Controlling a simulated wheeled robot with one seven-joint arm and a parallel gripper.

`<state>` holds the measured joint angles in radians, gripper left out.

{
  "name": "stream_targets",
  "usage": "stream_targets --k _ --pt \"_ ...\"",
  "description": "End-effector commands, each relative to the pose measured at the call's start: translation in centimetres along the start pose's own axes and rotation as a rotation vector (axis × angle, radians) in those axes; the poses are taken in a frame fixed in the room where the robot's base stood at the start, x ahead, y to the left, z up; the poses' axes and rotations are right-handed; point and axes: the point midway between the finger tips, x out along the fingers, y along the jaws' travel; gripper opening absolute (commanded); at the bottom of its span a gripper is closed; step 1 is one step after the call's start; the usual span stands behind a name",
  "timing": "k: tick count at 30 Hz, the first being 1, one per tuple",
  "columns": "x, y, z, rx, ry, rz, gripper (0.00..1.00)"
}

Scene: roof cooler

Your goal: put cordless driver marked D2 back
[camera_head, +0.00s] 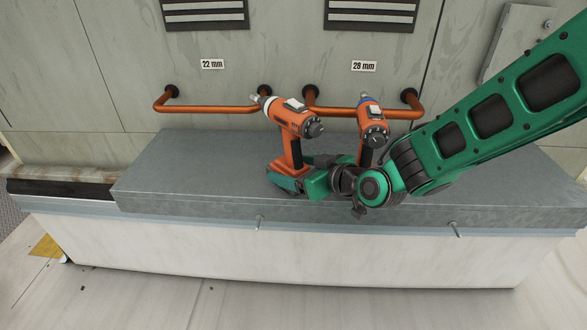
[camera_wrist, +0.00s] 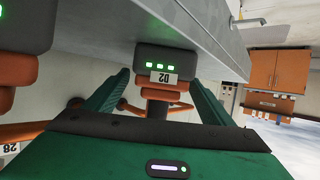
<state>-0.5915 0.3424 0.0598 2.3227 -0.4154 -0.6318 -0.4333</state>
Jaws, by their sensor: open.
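Two orange drivers stand upright on a grey ledge (camera_head: 200,172) in the head view. The left driver (camera_head: 293,147) has a pale collar. In the wrist view, the driver marked D2 (camera_wrist: 163,78) shows its dark battery base, green lights and label between my fingers. This appears to be the left driver in the head view. My gripper (camera_head: 290,172) is open, low beside its base, with a finger on either side; the wrist view also shows my gripper (camera_wrist: 158,80). I cannot tell whether the fingers touch it. The right driver (camera_head: 373,125) has a blue collar, its lower part partly hidden by my arm.
Copper pipes run along the wall behind, under signs reading 22 mm (camera_head: 212,64) and 28 mm (camera_head: 363,66). The ledge is clear to the left of the drivers. In the wrist view, an orange cabinet (camera_wrist: 278,78) stands at the far right.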

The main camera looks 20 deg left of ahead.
Motion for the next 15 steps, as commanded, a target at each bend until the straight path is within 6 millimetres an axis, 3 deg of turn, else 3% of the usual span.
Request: stream_targets --k 9,15 --pt "-6.3 0.1 -0.1 0.0 0.002 0.004 0.76" --pt "-9.3 0.1 0.0 0.0 0.001 0.003 0.76"
